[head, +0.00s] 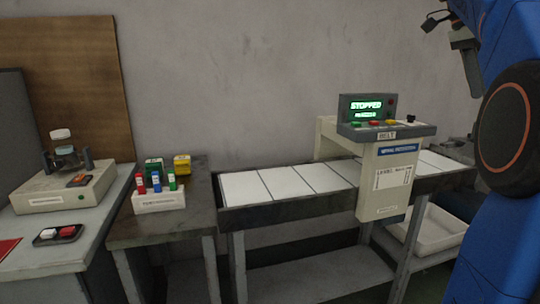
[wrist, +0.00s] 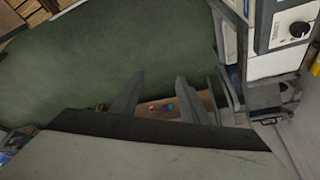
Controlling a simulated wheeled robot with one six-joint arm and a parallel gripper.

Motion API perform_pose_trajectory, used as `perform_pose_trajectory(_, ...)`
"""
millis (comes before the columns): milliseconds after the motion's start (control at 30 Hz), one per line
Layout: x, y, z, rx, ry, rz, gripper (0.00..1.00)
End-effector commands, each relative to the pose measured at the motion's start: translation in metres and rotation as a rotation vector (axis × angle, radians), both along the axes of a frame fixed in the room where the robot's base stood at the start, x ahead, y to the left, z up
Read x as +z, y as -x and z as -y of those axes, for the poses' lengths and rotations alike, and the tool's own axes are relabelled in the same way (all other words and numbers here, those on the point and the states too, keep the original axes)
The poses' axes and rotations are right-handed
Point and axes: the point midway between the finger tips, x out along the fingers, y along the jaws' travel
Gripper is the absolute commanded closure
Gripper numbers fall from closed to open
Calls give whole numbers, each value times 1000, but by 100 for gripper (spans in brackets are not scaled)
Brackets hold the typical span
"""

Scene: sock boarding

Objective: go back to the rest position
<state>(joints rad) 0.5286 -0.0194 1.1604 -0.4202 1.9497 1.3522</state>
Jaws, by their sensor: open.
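My gripper (wrist: 157,98) shows in the wrist view as two grey fingers standing well apart, with nothing held between them. Beyond the fingertips a brown surface or box bears small pink, blue and purple items (wrist: 168,107), too small to identify. My blue arm fills the right side there.
A machine with a display reading "STOPPED" (head: 366,106) straddles the conveyor. A rack of coloured bottles (head: 158,202) stands on the middle table, and a beige device (head: 62,190) on the left table. A white bin (head: 432,232) sits below the conveyor. Green floor (wrist: 100,60) shows in the wrist view.

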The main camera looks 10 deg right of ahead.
Motion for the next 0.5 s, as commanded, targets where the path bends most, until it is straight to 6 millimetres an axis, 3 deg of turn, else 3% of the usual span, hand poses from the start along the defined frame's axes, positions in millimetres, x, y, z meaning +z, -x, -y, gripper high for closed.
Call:
perform_pose_trajectory(267, -18, -3, -21, 146, -18, -8, 59)
perform_pose_trajectory(500, -44, -3, -52, 348, -38, -14, 59)
